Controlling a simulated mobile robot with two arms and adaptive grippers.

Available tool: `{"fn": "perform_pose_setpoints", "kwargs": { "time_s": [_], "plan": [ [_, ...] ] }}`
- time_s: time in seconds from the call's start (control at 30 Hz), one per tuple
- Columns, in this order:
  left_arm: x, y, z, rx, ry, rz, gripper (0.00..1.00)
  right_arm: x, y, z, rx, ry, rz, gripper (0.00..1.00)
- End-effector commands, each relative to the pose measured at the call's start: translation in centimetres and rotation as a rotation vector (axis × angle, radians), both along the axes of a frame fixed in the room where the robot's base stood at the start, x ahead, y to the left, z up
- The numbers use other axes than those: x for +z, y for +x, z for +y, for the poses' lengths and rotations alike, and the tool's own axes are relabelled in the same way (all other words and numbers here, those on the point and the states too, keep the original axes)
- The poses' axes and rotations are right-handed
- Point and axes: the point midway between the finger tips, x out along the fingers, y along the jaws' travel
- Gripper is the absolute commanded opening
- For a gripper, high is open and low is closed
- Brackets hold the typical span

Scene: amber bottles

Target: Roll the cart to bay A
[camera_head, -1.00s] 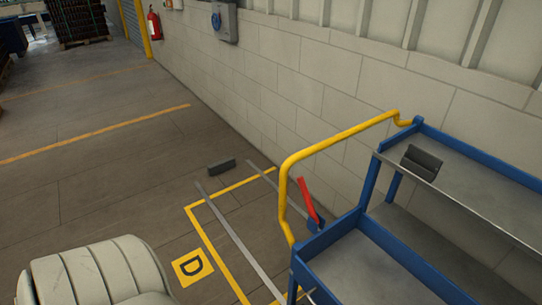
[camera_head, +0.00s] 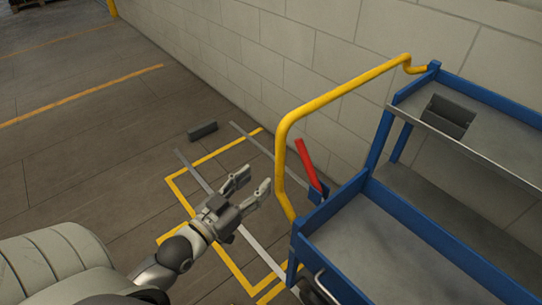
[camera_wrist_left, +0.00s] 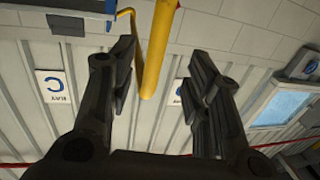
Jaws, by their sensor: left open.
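The cart (camera_head: 425,235) has blue rails, grey shelves and a yellow push handle (camera_head: 345,90). Bay A is not visible. My right gripper is out of view.
A yellow-outlined floor bay (camera_head: 180,195) with grey strips (camera_head: 262,250) lies left of the cart. A dark block (camera_head: 202,131) sits at its far end. A block wall (camera_head: 300,50) runs along the right.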

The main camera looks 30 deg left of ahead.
Motion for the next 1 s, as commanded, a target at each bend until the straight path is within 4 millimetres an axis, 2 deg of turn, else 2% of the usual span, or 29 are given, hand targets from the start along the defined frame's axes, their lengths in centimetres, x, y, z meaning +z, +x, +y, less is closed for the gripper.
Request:
{"fn": "perform_pose_setpoints", "kwargs": {
  "time_s": [0.17,0.7,1.0],
  "plan": [
    [0.2,1.3,-0.2,0.000,-0.001,-0.004,0.45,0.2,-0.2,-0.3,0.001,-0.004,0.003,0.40],
    [0.2,8.8,-1.4,0.000,-0.001,-0.002,0.45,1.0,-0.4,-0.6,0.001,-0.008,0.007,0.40],
    [0.1,10.5,-1.6,0.000,0.000,-0.001,0.45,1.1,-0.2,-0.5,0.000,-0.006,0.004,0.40]
  ]
}}
